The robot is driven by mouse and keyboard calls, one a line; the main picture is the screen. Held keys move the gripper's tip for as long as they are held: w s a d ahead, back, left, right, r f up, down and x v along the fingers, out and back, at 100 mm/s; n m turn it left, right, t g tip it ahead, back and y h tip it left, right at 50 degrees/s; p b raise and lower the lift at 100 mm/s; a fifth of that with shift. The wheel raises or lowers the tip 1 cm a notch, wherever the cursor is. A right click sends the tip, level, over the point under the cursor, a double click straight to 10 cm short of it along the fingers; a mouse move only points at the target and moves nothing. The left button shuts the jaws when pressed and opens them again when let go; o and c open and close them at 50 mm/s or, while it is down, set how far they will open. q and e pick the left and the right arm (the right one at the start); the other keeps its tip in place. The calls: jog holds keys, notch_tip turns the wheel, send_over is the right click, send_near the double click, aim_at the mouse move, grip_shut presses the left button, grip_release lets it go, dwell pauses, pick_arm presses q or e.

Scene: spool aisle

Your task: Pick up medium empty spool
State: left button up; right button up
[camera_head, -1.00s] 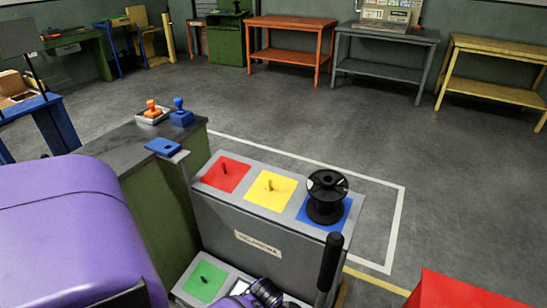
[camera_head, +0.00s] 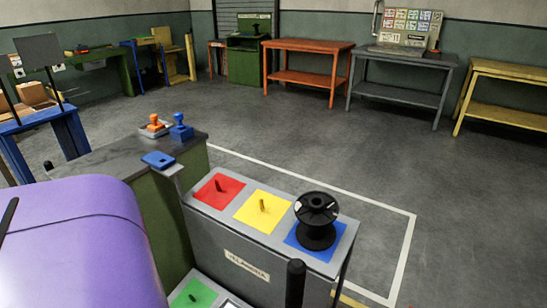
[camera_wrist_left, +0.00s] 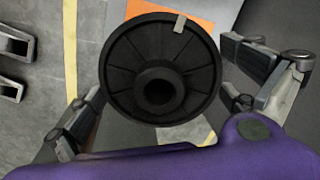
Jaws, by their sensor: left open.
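A black empty spool (camera_wrist_left: 123,62) fills the middle of the left wrist view, seen end-on with its round flange, hub hole and a small pale tab. My left gripper (camera_wrist_left: 165,78) is open, with one finger on each side of this spool. I cannot tell whether either finger touches it. Part of an orange patch shows behind the spool. Another black spool (camera_head: 316,206) stands upright on the blue square of the grey stand (camera_head: 248,262) in the head view.
The stand's red (camera_head: 216,192) and yellow (camera_head: 262,211) squares hold bare pegs. A green square (camera_head: 192,296) lies lower in front. A counter (camera_head: 105,157) with orange and blue items is at left. Tables line the far wall, with open floor between.

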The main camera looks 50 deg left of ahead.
pick_arm(q)
jog(key=shift+c, duration=0.4)
jog(key=c, duration=1.4)
jog(key=shift+w+r, duration=0.1)
jog(key=shift+w, duration=0.05)
jog(key=shift+r, duration=0.1)
